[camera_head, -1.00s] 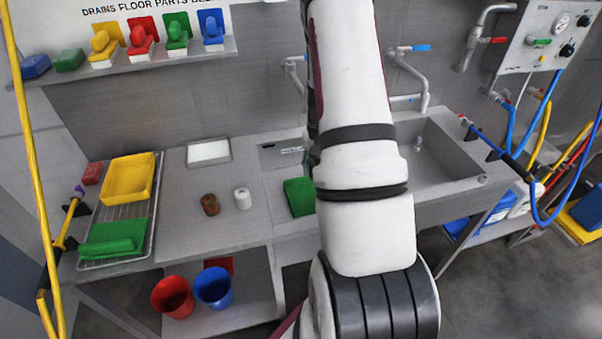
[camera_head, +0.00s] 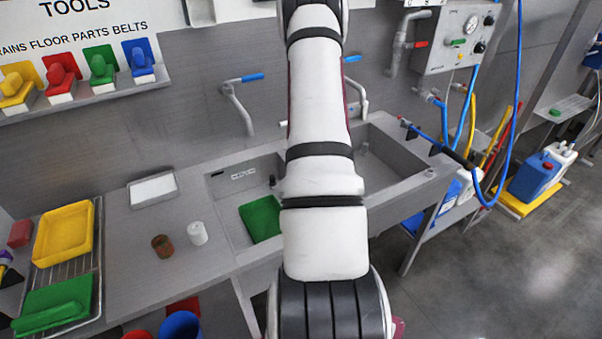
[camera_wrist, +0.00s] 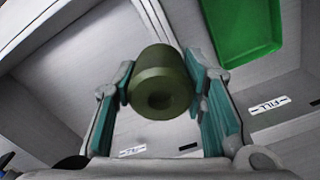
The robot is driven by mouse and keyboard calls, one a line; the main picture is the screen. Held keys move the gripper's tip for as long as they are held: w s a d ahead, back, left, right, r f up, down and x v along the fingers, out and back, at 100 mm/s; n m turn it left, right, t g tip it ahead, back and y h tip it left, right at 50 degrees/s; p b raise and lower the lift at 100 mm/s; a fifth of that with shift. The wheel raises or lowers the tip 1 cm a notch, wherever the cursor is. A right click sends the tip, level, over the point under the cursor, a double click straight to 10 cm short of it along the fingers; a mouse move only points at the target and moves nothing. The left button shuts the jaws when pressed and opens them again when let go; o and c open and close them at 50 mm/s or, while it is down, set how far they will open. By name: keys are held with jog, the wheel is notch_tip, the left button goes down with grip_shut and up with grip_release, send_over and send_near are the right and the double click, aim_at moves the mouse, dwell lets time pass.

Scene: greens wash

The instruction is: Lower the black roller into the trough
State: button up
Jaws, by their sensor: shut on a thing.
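The black roller (camera_wrist: 162,90) looks dark olive in the wrist view, a short thick cylinder with a round hollow in its end. My gripper (camera_wrist: 160,80) is shut on it, with a teal pad on each side. In the head view my own arm hides both gripper and roller. Two sunken grey basins show there: a left one (camera_head: 228,190) holding a green tray (camera_head: 262,218), and a right one (camera_head: 385,165) partly behind my arm. I cannot tell which is the trough. The green tray also shows beside the roller in the wrist view (camera_wrist: 243,28); the roller's height is unclear.
Taps (camera_head: 240,100) rise behind the basins. A brown cylinder (camera_head: 162,246) and a white one (camera_head: 198,234) stand on the counter at left, near a yellow tray (camera_head: 64,235) on a rack. A blue hose (camera_head: 500,150) hangs at right.

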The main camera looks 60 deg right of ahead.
jog(key=s+d+f+b, duration=0.2)
jog(key=s+d+b, duration=0.1)
jog(key=d, duration=0.8)
jog(key=shift+s+f, duration=0.2)
jog(key=shift+s, duration=0.55)
jog(key=shift+b, duration=0.3)
jog(key=shift+f+b, duration=2.35)
jog(key=shift+f, duration=4.95)
jog(key=shift+f+b, duration=0.75)
jog(key=shift+f, duration=0.95)
